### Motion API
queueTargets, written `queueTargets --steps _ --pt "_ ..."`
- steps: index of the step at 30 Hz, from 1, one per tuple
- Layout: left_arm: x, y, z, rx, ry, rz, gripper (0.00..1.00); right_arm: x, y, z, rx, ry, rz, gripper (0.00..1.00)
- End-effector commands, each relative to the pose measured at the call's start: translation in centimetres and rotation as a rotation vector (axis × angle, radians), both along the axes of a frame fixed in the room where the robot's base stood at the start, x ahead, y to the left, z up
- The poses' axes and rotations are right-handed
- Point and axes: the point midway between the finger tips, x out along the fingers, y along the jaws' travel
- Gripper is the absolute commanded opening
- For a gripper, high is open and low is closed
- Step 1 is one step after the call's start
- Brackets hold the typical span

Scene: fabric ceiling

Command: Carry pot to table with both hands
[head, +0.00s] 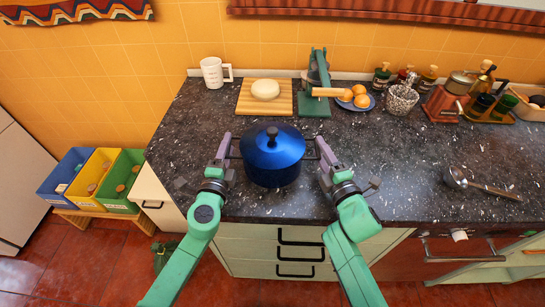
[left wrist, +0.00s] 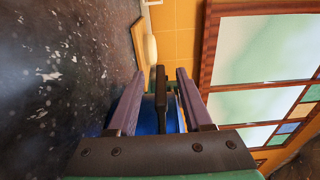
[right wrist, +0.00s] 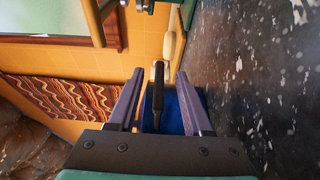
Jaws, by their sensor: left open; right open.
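A blue lidded pot (head: 272,160) with a dark knob stands upright on the dark speckled counter (head: 420,150). It has a dark handle on each side. My left gripper (head: 226,140) is at the pot's left side. In the left wrist view its open fingers (left wrist: 160,85) lie on either side of a dark handle (left wrist: 161,95). My right gripper (head: 321,143) is at the pot's right side. In the right wrist view its open fingers (right wrist: 158,85) lie on either side of the other handle (right wrist: 158,95). I cannot tell whether the fingers touch the handles. No table shows apart from the counter.
Behind the pot are a cutting board (head: 242,106) with a pale round item (head: 265,89), a green press-like device (head: 316,85) and a plate of oranges (head: 355,100). A ladle (head: 480,184) lies to the right. Colored bins (head: 95,180) stand on the left. The counter right of the pot is mostly clear.

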Motion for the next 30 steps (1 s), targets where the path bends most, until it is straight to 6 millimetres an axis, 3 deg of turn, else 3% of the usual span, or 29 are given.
queueTargets --steps 4,13,17,30 --pt "1.5 -0.1 0.0 0.000 -0.001 0.000 0.50 1.4 0.5 0.0 -0.001 0.000 0.000 0.50" --pt "1.7 -0.1 0.0 0.000 0.001 0.000 0.50 1.6 0.6 0.0 -0.001 0.001 0.000 0.50" --pt "1.7 -0.1 0.0 0.000 0.001 0.000 0.00 1.6 0.6 0.0 -0.001 0.001 0.000 0.00" --pt "1.7 -0.1 0.0 0.001 0.001 0.000 0.00 1.6 0.6 0.0 -0.001 0.001 0.000 0.00"
